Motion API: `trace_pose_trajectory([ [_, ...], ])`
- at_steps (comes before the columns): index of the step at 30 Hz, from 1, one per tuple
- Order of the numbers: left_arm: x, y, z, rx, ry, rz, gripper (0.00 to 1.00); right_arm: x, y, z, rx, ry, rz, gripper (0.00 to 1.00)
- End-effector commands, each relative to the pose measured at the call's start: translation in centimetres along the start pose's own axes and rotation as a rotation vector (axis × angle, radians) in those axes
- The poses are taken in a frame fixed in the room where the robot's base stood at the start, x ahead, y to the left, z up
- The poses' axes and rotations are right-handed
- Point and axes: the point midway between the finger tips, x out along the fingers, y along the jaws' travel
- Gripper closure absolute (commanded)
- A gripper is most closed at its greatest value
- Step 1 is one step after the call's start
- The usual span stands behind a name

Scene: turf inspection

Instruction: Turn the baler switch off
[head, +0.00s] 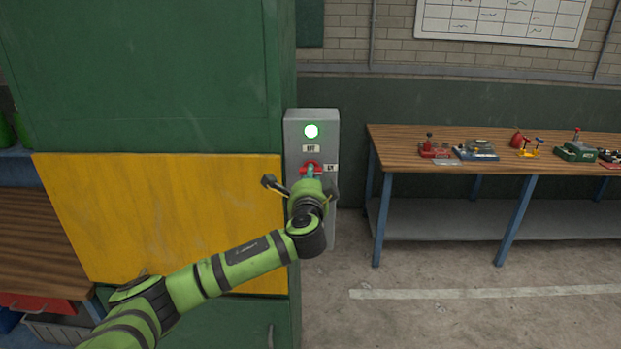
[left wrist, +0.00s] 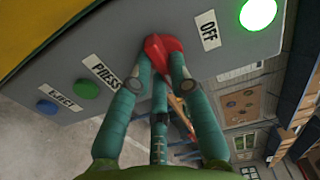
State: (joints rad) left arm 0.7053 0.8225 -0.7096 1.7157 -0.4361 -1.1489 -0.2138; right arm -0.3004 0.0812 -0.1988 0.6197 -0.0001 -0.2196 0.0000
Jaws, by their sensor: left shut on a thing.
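The baler switch is a red rotary knob (head: 311,166) on a grey control box (head: 327,124) fixed to the side of the green baler. A label reading OFF (head: 311,149) is above the knob, and a smaller label is to its right. A green lamp (head: 311,131) at the top of the box is lit. My left gripper (head: 310,174) is at the knob. In the left wrist view its teal fingers (left wrist: 162,72) are closed around the red knob (left wrist: 163,46), hiding part of it, so its exact angle is hard to tell. My right gripper is not in view.
In the left wrist view, a green button (left wrist: 86,89) and a blue button (left wrist: 47,107) are on the same box. A yellow panel (head: 170,220) is left of it. A workbench (head: 440,157) with small devices stands right. The floor before the bench is clear.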

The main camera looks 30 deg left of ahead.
Motion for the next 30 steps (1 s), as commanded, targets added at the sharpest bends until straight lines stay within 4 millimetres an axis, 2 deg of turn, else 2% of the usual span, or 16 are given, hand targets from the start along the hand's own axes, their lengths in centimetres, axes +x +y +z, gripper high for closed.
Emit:
trace_pose_trajectory([
  [11, 0.0, 0.7, -0.1, -0.189, 0.0, 0.001, 1.0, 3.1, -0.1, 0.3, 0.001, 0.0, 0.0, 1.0],
  [18, 0.0, 0.6, -0.2, -0.411, 0.0, 0.002, 1.0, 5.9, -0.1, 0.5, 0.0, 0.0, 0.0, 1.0],
  [30, 0.0, 0.4, -0.4, -0.792, 0.001, 0.002, 1.0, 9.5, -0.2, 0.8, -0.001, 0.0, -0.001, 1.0],
])
